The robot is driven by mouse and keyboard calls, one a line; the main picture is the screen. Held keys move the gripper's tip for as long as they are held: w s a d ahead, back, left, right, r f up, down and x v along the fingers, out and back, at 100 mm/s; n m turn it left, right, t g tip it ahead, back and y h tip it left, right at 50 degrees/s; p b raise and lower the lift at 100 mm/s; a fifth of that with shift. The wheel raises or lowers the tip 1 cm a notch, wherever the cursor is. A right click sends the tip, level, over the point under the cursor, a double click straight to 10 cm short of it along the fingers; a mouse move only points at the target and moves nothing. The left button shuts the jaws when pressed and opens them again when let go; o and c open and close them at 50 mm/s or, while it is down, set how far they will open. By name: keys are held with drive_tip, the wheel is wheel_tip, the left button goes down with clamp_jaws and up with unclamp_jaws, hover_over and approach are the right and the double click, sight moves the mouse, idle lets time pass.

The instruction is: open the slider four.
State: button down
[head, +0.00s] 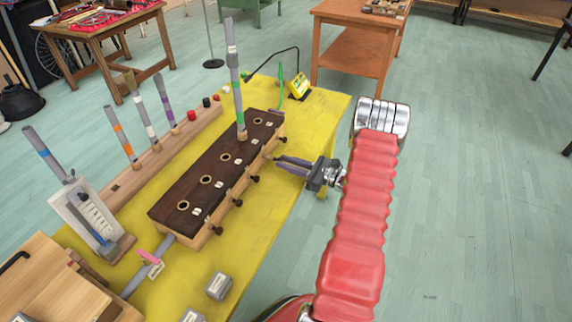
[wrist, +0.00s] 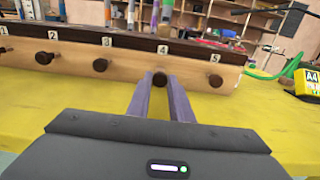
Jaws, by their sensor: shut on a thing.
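The wooden box (head: 172,217) with a dark top stands on the yellow table and has a row of round holes. Dark slider knobs line its side facing me. In the wrist view, white labels 1 to 5 sit above the knobs. The slider four knob (wrist: 160,79) is under label 4 (wrist: 163,49). My gripper (wrist: 159,82) is shut on this knob, one finger on each side. In the head view my gripper (head: 278,162) reaches the box from the right. A grey tube with a green band (head: 237,95) stands upright at the hole by slider four.
Slider five's knob (wrist: 215,82) and slider three's knob (wrist: 100,65) flank my gripper. A yellow A4 device (head: 299,87) stands beyond the box. A wooden rack (head: 125,187) holds several banded tubes.

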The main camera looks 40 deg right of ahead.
drive_tip(key=c, duration=1.6)
unclamp_jaws()
drive_tip(key=shift+a, duration=0.1)
drive_tip(key=shift+s, duration=0.1)
drive_tip(key=v, duration=1.3)
drive_tip(key=shift+s+f, duration=0.1)
drive_tip(key=shift+s, duration=0.25)
